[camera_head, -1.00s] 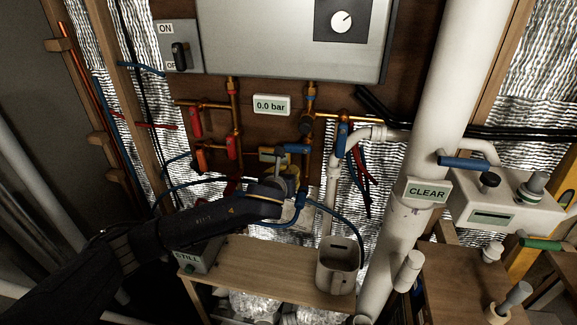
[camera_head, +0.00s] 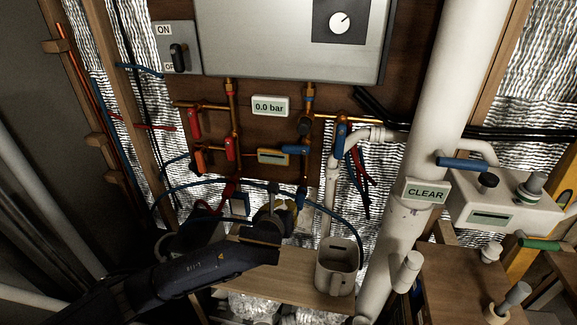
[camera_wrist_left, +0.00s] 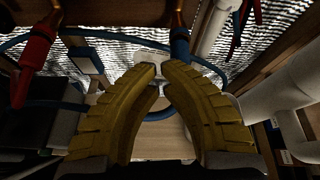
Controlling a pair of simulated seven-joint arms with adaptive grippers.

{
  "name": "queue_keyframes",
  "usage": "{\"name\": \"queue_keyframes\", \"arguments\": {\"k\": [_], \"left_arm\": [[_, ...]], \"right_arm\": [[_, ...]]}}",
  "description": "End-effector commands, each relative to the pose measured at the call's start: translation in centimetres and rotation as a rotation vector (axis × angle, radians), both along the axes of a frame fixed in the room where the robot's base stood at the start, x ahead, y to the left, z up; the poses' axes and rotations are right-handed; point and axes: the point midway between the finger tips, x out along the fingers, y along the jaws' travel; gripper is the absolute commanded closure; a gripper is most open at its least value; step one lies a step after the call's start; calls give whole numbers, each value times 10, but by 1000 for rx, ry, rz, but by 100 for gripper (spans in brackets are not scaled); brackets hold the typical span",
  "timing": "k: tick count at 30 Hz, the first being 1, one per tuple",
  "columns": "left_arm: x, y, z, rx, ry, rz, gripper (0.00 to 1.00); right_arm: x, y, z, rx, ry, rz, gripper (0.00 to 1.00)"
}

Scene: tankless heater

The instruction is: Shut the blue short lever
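A short blue lever (camera_head: 296,149) lies level beside a copper pipe under the heater. A blue lever (camera_head: 341,138) hangs upright to its right, and another blue handle (camera_head: 300,197) hangs lower; I cannot tell for sure which is the task's lever. My left gripper (camera_head: 284,200) is below the level lever and apart from it, near the low blue handle. In the left wrist view its yellow fingers (camera_wrist_left: 160,70) meet or nearly meet at the tips, with nothing held. A blue handle (camera_wrist_left: 180,47) hangs just beyond the right fingertip. My right gripper is not in view.
A gauge reads 0.0 bar (camera_head: 269,106). A thick white pipe (camera_head: 440,110) marked CLEAR rises at right. Thin blue cables loop around my gripper.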

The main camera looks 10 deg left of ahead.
Motion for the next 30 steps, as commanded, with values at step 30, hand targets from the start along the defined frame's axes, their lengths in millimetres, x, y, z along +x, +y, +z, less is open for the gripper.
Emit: {"name": "queue_keyframes", "arguments": {"k": [30], "left_arm": [[28,7,5,57,-671,43,100]], "right_arm": [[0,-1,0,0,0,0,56]]}}
